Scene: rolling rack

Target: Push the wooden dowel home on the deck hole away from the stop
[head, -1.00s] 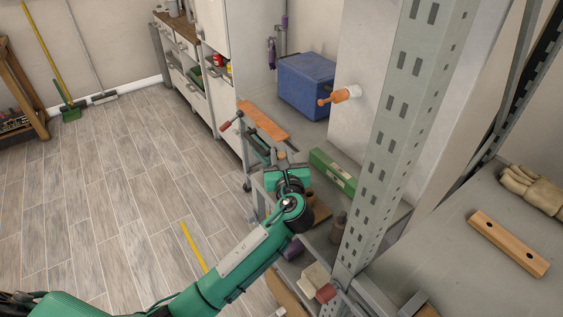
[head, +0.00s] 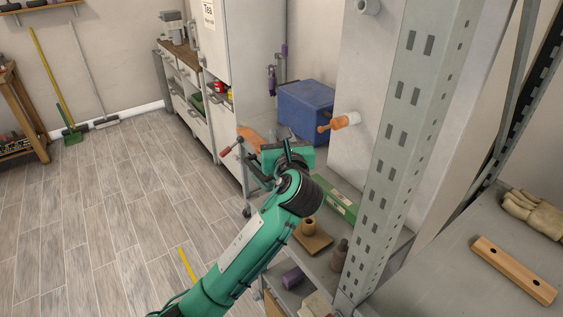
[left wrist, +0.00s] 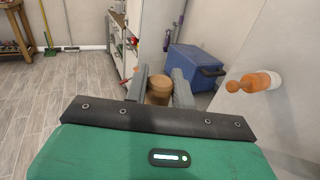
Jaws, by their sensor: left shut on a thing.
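My left gripper (head: 283,145) is raised over the far end of the grey rolling rack (head: 385,243). In the left wrist view its two fingers close on a light brown wooden cylinder (left wrist: 159,91), which looks like the wooden dowel. In the head view the gripper and wrist hide the dowel. The deck hole and the stop cannot be made out. A brown wooden block with an upright round piece (head: 312,238) stands on the rack deck, nearer than the gripper and apart from it. My right gripper is out of view.
A green box (head: 338,204), a dark bottle (head: 339,255) and a purple cylinder (head: 293,278) sit on the rack. A perforated grey upright (head: 398,130) stands right of the arm.

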